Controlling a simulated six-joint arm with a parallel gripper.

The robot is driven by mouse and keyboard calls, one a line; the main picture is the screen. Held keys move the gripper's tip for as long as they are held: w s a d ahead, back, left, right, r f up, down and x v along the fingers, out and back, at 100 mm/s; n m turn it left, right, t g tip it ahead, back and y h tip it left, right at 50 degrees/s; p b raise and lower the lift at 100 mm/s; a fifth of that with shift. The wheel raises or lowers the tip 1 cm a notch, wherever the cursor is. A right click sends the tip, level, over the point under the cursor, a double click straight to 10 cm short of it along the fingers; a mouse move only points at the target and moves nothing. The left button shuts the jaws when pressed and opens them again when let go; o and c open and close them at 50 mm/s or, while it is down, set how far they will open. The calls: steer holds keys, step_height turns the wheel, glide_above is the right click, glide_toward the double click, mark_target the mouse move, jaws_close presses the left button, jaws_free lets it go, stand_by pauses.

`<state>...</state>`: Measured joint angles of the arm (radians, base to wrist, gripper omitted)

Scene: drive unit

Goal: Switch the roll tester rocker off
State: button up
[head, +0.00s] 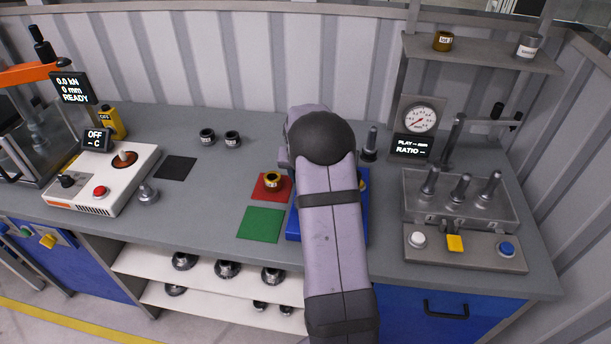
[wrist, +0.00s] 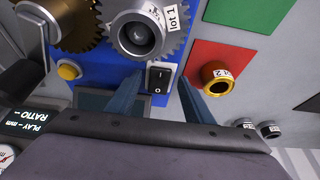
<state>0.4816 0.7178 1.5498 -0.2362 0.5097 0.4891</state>
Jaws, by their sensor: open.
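The roll tester is a blue unit (wrist: 98,62), seen close in the wrist view. In the head view my arm hides most of it, and a blue edge (head: 293,226) shows. Its black rocker (wrist: 159,79) sits in a pale frame and carries I and O marks; I cannot tell which side is pressed. My gripper (wrist: 156,72) is open and empty, its two blue-grey fingers on either side of the rocker. I cannot tell whether they touch the unit. The gripper is hidden in the head view.
A steel gear (wrist: 146,38) tagged lot 1 and a brass gear (wrist: 78,28) are mounted beside the rocker. A yellow button (wrist: 69,71) is on the unit. A brass ring (wrist: 216,79) stands on the red pad (wrist: 225,56), beside the green pad (wrist: 247,12).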

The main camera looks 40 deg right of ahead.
steer(key=shift+f, duration=0.2)
steer(key=c, duration=1)
steer(key=p, duration=0.1)
steer(key=r+p, duration=0.1)
steer(key=p, duration=0.1)
steer(key=shift+w+d+g+y, duration=0.15)
steer(key=shift+d+g+y, duration=0.05)
steer(key=shift+g+y, duration=0.1)
steer(key=shift+c, duration=0.2)
steer(key=shift+w+d+f+g+y+p, duration=0.1)
steer(key=shift+w+d+g+y+p, duration=0.05)
steer(key=shift+g+y+p, duration=0.4)
steer(key=shift+w+d+f+g+y+p, duration=0.15)
steer(key=shift+g+y+p, duration=0.2)
steer(key=shift+p, duration=0.25)
steer(key=shift+r, duration=0.1)
steer(key=o, duration=1)
steer(key=shift+o, duration=0.2)
